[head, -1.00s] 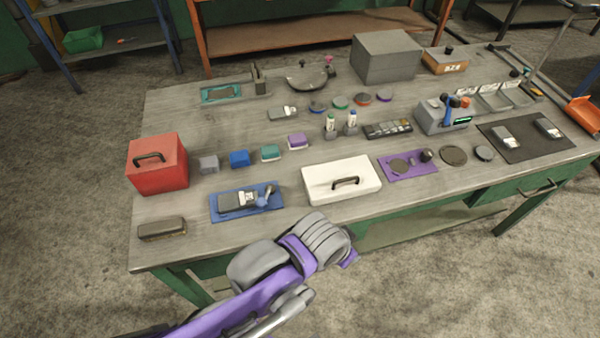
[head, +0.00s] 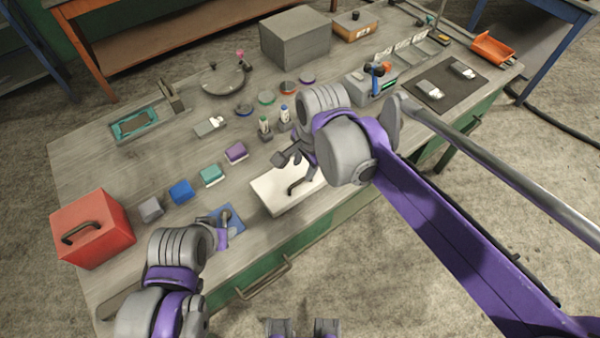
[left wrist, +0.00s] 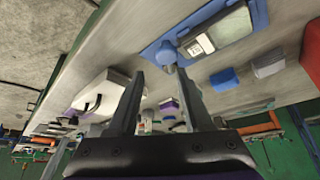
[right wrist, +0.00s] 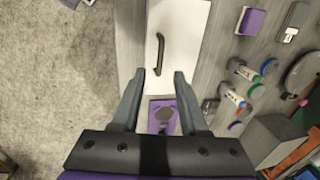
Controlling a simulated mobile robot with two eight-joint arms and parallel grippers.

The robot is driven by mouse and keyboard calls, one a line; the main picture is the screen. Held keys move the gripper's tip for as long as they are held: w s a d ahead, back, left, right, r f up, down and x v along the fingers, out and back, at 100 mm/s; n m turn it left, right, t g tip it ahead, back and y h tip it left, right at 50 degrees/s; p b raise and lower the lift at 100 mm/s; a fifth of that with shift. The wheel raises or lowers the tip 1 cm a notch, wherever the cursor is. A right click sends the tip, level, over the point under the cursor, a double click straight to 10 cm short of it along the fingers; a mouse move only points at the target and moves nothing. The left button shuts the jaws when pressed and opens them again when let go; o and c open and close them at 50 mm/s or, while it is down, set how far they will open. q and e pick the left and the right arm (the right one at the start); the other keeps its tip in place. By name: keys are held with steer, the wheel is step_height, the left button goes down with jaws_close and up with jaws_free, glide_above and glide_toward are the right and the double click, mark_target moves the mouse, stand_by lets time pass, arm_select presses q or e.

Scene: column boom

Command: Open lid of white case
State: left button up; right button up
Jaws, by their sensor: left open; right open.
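The white case (head: 268,192) sits shut near the table's front edge, partly hidden by my right arm in the head view. Its dark handle (head: 299,187) lies on its top. In the right wrist view the case (right wrist: 190,35) and handle (right wrist: 160,55) lie just beyond my right gripper (right wrist: 160,74), which is open and empty above the case. My left gripper (left wrist: 160,74) is open and empty near the blue tray (left wrist: 255,12) and its blue-topped lever; in the head view my left arm mostly hides it. The case also shows in the left wrist view (left wrist: 103,92).
A red box (head: 95,228) stands at the left. Small grey, blue (head: 180,191), teal (head: 211,175) and purple (head: 236,152) blocks lie behind the case. Marker holders (head: 265,130) stand close behind it.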

mark_target(300, 181)
steer(key=f, duration=0.2)
steer(key=w+f, duration=0.1)
steer(key=f, duration=0.4)
steer(key=shift+w+a+f, duration=0.15)
steer(key=shift+a, duration=0.2)
jaws_close()
stand_by(1.0)
